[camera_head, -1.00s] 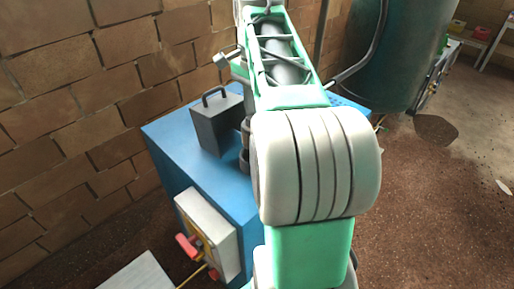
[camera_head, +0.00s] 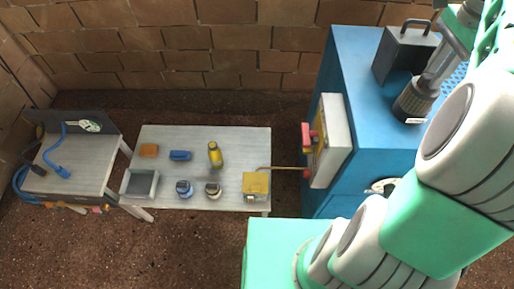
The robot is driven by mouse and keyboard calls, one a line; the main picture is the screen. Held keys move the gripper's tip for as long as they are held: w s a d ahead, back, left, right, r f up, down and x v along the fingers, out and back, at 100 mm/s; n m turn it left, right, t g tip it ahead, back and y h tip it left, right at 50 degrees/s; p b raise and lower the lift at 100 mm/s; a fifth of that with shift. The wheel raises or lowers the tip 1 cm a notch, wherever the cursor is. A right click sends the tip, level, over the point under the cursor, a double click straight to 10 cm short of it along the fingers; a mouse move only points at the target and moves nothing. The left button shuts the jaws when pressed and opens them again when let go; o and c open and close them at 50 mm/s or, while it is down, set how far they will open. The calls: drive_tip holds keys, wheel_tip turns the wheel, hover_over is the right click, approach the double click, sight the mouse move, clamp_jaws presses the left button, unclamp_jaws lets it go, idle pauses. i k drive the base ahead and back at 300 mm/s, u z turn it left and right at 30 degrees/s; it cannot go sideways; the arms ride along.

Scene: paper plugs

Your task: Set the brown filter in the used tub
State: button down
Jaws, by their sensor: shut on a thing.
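An open grey tub (camera_head: 128,184) stands at the front left of the low pale table; I cannot tell whether it is the used tub. A small orange-brown block (camera_head: 149,151) lies behind it, too small to tell whether it is a filter. My arm (camera_head: 440,215) fills the right side and runs out of the picture at the upper right.
The pale table (camera_head: 230,140) also bears a blue block (camera_head: 180,155), a yellow bottle (camera_head: 215,155), two small jars and a yellow box (camera_head: 256,184). A blue machine (camera_head: 350,65) with a black handled case (camera_head: 402,55) stands at right. A bench (camera_head: 80,155) with cables is at left.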

sight(141, 185)
drive_tip(key=u, duration=0.4)
drive_tip(key=k, duration=1)
drive_tip(key=u, duration=1.35)
drive_tip(key=i, duration=1.35)
drive_tip(key=u, duration=0.7)
drive_tip(key=i, duration=1.25)
drive_tip(key=z, duration=0.2)
